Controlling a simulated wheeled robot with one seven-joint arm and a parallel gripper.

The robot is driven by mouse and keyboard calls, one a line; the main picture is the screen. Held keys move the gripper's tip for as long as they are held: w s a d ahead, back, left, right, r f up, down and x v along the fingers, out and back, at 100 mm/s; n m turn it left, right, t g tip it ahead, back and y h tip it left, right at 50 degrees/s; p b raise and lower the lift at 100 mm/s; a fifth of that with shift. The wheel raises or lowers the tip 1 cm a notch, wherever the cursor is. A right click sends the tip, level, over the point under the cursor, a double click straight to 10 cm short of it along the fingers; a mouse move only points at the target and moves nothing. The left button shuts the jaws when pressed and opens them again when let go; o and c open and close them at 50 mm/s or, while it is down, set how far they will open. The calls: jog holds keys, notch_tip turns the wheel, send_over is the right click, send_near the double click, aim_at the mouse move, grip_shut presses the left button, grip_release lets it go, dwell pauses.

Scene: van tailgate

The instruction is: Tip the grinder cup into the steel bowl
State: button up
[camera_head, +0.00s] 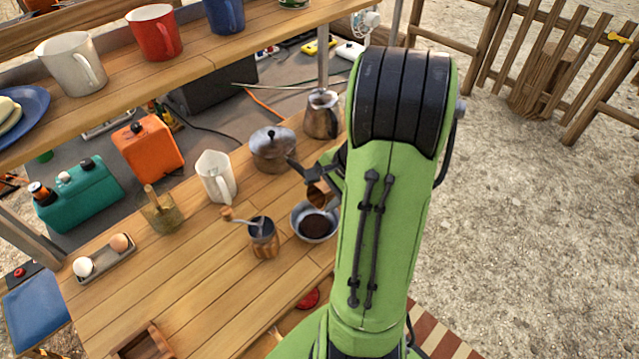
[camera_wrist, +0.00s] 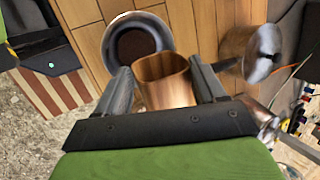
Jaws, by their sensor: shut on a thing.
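My gripper (camera_head: 322,180) is shut on the grinder cup (camera_head: 320,196), a small brown, copper-toned cup. In the wrist view the cup (camera_wrist: 165,80) sits between the two fingers, and part of its bare inner wall shows. The cup is held above the table, close over the far side of the steel bowl, and looks tilted. The steel bowl (camera_head: 295,224) stands on the wooden table with dark grounds in it. It also shows in the wrist view (camera_wrist: 107,42), just beyond the cup.
The grinder body (camera_head: 263,240) with its crank stands left of the bowl. A lidded pot (camera_head: 273,148), a steel jug (camera_head: 321,118) and a white mug (camera_head: 216,176) stand behind. An egg tray (camera_head: 105,260) lies at left. A shelf with mugs (camera_head: 155,34) overhangs the back.

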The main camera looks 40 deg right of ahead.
jog(key=y+p, duration=0.1)
jog(key=p, duration=0.1)
jog(key=d+y+p, duration=0.1)
jog(key=y+p, duration=0.1)
jog(key=p, duration=0.1)
jog(key=r+m+y+p, duration=0.1)
jog(key=p, duration=0.1)
jog(key=shift+d+y+p, duration=0.3)
jog(key=shift+d+p, duration=0.05)
jog(key=y+p, duration=0.1)
jog(key=p, duration=0.2)
jog(key=d+m+y+p, duration=0.1)
jog(key=y+p, duration=0.1)
jog(key=shift+r+t+p, duration=0.15)
jog(key=shift+t+p, duration=0.15)
jog(key=shift+p, duration=0.1)
jog(key=shift+d+m+y+p, duration=0.1)
jog(key=shift+m+y+p, duration=0.25)
jog(key=shift+y, duration=0.85)
jog(key=shift+t+y+b, duration=0.4)
jog(key=shift+y+b, duration=0.35)
jog(key=shift+y, duration=0.15)
jog(key=shift+d+m+t+y+b, duration=0.1)
jog(key=shift+m+t+y+b, duration=0.4)
jog(key=shift+y+b, duration=0.55)
jog(key=shift+r+m+y+b, duration=0.25)
jog(key=shift+r+b, duration=0.1)
jog(key=shift+b, duration=0.1)
jog(key=shift+w+r, duration=0.1)
jog(key=shift+w, duration=0.05)
